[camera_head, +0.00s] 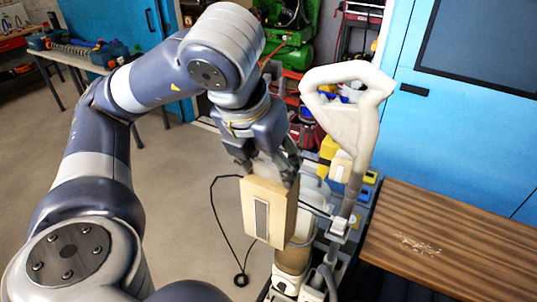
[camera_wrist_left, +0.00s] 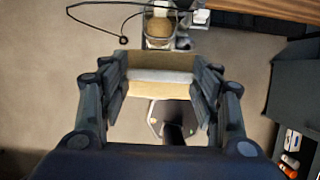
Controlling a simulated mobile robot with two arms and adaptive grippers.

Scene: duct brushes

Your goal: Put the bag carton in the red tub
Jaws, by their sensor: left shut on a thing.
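The bag carton, a tan box (camera_head: 263,212) with a pale grey strip on its face, hangs below my left gripper (camera_head: 267,165) in the head view. The gripper points down and is shut on the carton's upper end. In the left wrist view the carton (camera_wrist_left: 160,77) sits between the two fingers, one on each side. The carton is in the air, in front of a machine with a pale looped handle. I cannot make out the red tub for sure in either view. My right gripper is in neither view.
The machine's pale handle (camera_head: 347,112) rises just right of my left gripper. A wooden tabletop (camera_head: 440,240) is at the right. A black cable (camera_head: 216,205) hangs left of the carton. A workbench (camera_head: 75,57) stands at the back left. Open floor lies between.

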